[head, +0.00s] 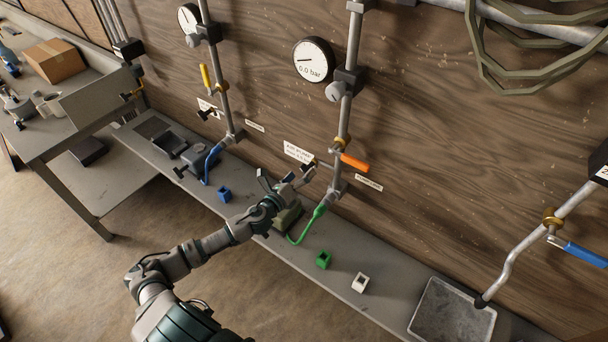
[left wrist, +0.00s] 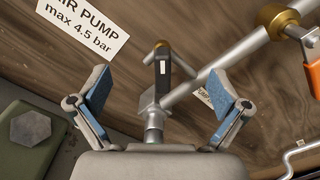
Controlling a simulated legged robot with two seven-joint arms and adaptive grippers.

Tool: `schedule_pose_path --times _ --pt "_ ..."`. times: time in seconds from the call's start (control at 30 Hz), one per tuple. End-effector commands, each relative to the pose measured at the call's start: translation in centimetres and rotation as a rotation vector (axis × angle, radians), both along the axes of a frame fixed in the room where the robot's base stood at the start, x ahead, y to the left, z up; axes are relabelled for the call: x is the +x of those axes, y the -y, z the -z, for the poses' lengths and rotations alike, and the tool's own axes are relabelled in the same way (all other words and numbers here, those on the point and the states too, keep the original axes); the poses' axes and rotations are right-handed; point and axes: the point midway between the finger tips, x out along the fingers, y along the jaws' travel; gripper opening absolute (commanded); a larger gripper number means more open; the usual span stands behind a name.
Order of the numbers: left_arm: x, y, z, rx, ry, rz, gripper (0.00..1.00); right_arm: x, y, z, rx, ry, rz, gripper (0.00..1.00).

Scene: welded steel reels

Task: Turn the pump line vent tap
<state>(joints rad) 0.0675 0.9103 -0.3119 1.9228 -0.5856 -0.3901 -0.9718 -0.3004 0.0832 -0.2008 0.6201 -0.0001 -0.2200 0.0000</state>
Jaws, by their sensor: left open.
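The vent tap (left wrist: 162,70), a small black lever with a pale stripe on a grey metal stem, stands out from the pump line in the left wrist view. My left gripper (left wrist: 165,95) is open, with its blue-padded fingers on either side of the tap and apart from it. In the head view, the left gripper (head: 287,180) is in front of the lower end of the pump line pipe (head: 345,118). The tap is small and hard to make out there. My right gripper is not in view.
An orange lever (head: 354,161) sits on the pipe, right of the gripper. The gauge (head: 313,60) above reads 0.0 bar. A green hose (head: 306,228) runs below. A green block (head: 323,260) and a white block (head: 360,283) stand on the bench (head: 395,282).

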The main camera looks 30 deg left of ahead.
Motion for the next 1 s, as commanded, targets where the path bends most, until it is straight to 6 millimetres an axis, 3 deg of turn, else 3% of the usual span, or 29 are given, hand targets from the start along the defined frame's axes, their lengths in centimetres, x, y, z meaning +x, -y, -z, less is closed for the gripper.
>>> schedule_pose_path --times 0.43,1.0 --pt "-4.6 -0.2 0.1 0.002 -0.003 0.0 1.0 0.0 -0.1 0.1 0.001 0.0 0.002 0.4" --pt "-5.0 -0.4 0.0 -0.002 0.0 -0.001 1.0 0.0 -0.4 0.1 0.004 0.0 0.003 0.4"
